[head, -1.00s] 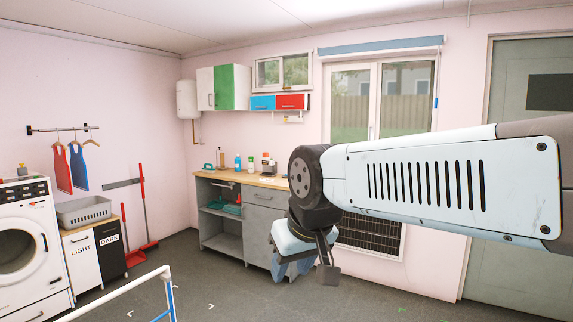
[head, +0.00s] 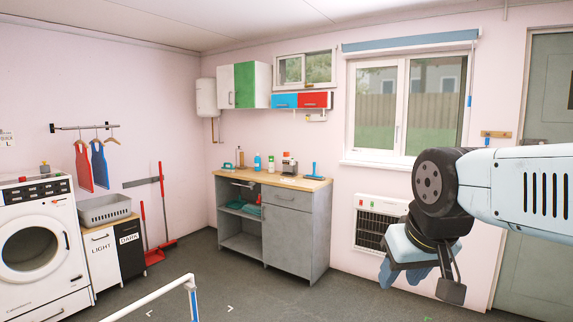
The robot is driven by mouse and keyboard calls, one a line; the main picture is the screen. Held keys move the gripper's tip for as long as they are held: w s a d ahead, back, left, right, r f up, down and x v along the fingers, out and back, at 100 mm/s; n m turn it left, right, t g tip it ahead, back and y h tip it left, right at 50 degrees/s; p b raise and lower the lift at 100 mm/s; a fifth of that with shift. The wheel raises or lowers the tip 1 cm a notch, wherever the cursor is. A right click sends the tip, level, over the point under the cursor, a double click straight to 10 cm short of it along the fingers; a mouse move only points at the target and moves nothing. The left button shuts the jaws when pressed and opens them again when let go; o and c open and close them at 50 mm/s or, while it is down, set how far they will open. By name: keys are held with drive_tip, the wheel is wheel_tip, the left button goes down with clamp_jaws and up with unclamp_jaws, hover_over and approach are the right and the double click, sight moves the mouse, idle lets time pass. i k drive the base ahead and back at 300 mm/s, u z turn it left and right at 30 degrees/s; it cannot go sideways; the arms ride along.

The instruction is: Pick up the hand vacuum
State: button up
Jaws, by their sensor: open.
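I cannot make out a hand vacuum for certain. Several small items stand on the wooden counter top (head: 262,178) in the head view. Among them are a dark and white item with some red (head: 289,164), a blue T-shaped tool (head: 314,171) at the right end, and a low teal item (head: 228,166) at the left end. All are too small to identify surely. My gripper (head: 402,274) hangs down at the right, in front of the wall heater and well apart from the counter. Its light-blue fingers are open, and I see nothing held.
The grey cabinet (head: 287,230) stands against the back wall, with open shelves at its left. A washing machine (head: 36,245) and laundry bins (head: 102,259) are at the left. A white rail (head: 150,298) crosses the front. Grey floor (head: 262,294) is free before the cabinet.

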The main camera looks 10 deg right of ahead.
sight(288, 164)
drive_tip(key=z, duration=0.05)
drive_tip(key=i, duration=1.9)
drive_tip(key=z, duration=0.15)
drive_tip(key=i, duration=3.45)
drive_tip(key=u, duration=0.05)
